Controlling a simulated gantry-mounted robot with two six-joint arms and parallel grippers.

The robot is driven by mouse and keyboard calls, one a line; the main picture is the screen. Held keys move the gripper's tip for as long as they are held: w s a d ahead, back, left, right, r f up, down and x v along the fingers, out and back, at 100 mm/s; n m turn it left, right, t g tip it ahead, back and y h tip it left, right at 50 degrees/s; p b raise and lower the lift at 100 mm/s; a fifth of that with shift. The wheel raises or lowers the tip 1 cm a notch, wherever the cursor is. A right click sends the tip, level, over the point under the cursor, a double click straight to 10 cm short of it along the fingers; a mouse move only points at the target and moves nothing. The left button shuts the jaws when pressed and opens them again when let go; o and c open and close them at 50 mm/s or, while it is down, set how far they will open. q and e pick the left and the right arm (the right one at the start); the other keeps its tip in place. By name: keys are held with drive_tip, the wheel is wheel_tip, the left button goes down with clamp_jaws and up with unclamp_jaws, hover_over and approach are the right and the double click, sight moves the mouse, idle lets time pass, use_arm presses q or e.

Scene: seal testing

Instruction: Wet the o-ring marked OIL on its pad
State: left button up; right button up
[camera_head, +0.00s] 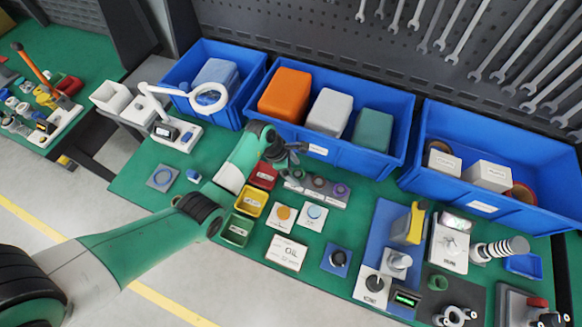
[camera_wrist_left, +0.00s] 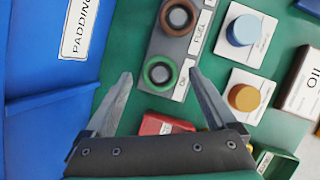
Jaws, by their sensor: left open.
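A grey holder strip (camera_head: 318,189) carries several o-rings on posts in a row. In the left wrist view, a green o-ring (camera_wrist_left: 146,74) lies at the near end of the strip, its label (camera_wrist_left: 181,88) partly covered by a fingertip and not clearly readable. A brown o-ring (camera_wrist_left: 163,17) beside it is labelled FUEL. My left gripper (camera_head: 297,157) is open and empty above the strip's left end; its fingertips (camera_wrist_left: 160,73) appear either side of the green ring. An orange round pad (camera_head: 283,213) and a blue round pad (camera_head: 314,212) stand on white plates nearby. My right gripper is not in view.
Red (camera_head: 264,175), yellow (camera_head: 251,202) and green (camera_head: 236,230) trays stand left of the strip. A blue bin (camera_head: 375,170) is close behind. Test equipment (camera_head: 450,245) crowds the right.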

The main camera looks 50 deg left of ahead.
use_arm(q)
drive_tip(key=c, duration=1.3)
drive_tip(key=o, duration=0.5)
drive_tip(key=shift+c, duration=1.4)
drive_tip(key=shift+r+p, duration=1.8)
drive_tip(key=shift+p, duration=0.4)
